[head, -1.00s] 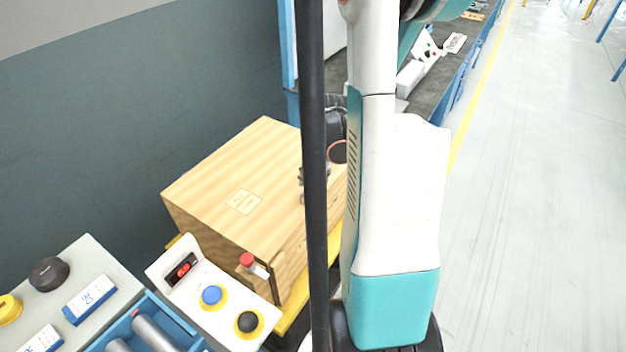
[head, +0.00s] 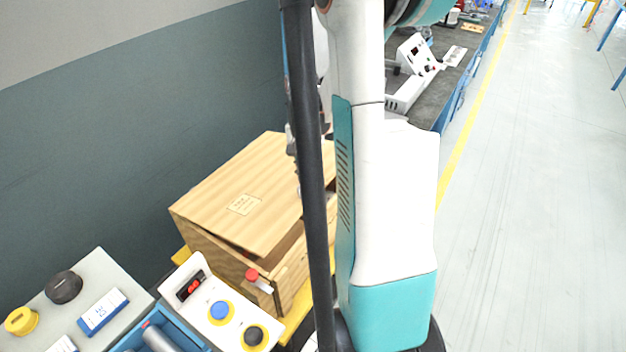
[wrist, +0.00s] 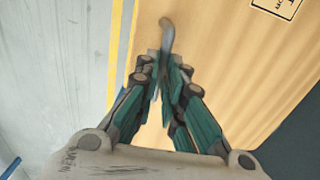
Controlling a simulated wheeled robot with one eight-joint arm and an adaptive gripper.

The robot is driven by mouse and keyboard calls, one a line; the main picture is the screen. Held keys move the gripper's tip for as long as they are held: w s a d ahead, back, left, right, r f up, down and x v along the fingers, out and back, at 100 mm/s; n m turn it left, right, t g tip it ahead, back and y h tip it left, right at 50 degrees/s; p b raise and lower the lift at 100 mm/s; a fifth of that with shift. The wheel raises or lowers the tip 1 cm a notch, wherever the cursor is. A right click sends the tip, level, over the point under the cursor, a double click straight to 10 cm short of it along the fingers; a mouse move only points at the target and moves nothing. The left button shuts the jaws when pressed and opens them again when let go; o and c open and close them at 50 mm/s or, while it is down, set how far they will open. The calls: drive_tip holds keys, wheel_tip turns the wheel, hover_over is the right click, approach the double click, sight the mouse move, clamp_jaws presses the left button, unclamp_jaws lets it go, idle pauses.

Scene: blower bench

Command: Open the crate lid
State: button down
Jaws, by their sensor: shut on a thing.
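The wooden crate (head: 293,285) stands left of my arm. Its lid (head: 250,190), which carries a small label, is tilted up, and a dark gap shows between lid and crate wall at the front. In the wrist view the lid (wrist: 225,60) fills much of the picture. A curved grey handle (wrist: 168,32) stands near the lid's edge, and my gripper (wrist: 167,58) is shut on it. In the head view the gripper is mostly hidden behind a dark upright bar and my arm.
A white control box (head: 205,300) with blue and black buttons and a red-capped part (head: 257,278) sit close to the crate's front. A wall rises behind the crate. A workbench (head: 425,100) stands beyond; the floor (head: 530,200) at right is clear.

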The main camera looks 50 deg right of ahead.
drive_tip(key=w+a+r+p, duration=0.2)
drive_tip(key=w+r+p, duration=0.9)
drive_tip(key=w+r, duration=0.9)
drive_tip(key=w+r+g+p, duration=0.1)
drive_tip(key=w+r+p, duration=0.1)
drive_tip(key=w, duration=0.5)
drive_tip(key=w+a+r+g+p, duration=0.1)
drive_tip(key=w+r+g+p, duration=0.1)
drive_tip(key=w+p, duration=0.2)
drive_tip(key=shift+w+a+r, duration=0.3)
drive_tip(key=shift+w, duration=1.4)
drive_tip(key=c, duration=1.9)
unclamp_jaws()
drive_tip(key=shift+w, duration=0.1)
drive_tip(key=o, duration=0.7)
drive_tip(key=shift+w+f+g, duration=0.3)
drive_tip(key=shift+w+f, duration=0.05)
drive_tip(key=shift+w, duration=0.15)
drive_tip(key=shift+r, duration=0.1)
